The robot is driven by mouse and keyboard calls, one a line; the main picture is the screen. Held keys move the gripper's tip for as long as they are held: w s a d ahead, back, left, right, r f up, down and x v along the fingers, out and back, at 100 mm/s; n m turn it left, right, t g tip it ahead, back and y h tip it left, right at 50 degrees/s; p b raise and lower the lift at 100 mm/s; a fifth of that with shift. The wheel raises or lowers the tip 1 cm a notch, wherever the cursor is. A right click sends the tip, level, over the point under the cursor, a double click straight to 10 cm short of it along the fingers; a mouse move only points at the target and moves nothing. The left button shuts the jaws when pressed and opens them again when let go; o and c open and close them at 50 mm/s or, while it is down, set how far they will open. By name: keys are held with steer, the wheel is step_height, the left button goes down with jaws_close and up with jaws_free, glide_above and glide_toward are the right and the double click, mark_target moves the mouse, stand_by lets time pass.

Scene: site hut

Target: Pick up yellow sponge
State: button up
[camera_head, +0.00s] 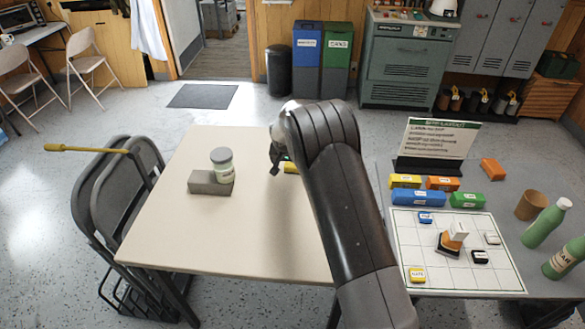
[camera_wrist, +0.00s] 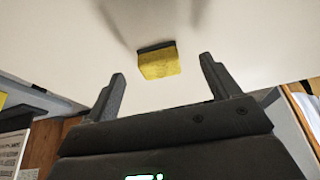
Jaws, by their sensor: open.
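The yellow sponge (camera_wrist: 160,64) shows in the wrist view on the pale table top, yellow with a dark layer along one side. It lies beyond and between the two fingertips of my gripper (camera_wrist: 161,82), which are apart with nothing between them. In the head view only a bit of the yellow sponge (camera_head: 291,167) shows; my arm hides the rest. My gripper (camera_head: 277,165) is over the far part of the cream table (camera_head: 230,240), at the sponge's left side in that view. I cannot tell the exact height of the gripper above the table.
A grey block (camera_head: 205,187) and a lidded jar (camera_head: 222,166) stand left on the cream table. The grey table (camera_head: 505,185) at right holds a gridded board, coloured blocks, a sign, a cup and green bottles. The cream table's front middle is clear.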

steer(key=shift+w+d+r+x, duration=0.1)
steer(key=shift+w+x, duration=0.1)
steer(key=shift+x, duration=0.8)
steer(key=shift+w+d+r+x, duration=0.1)
steer(key=shift+w+x, duration=0.05)
steer(key=shift+x, duration=0.85)
steer(key=shift+w+d+r+x, duration=0.1)
steer(key=shift+w+x, duration=0.1)
steer(key=shift+x, duration=0.8)
steer(key=shift+c, duration=0.4)
steer(key=c, duration=1)
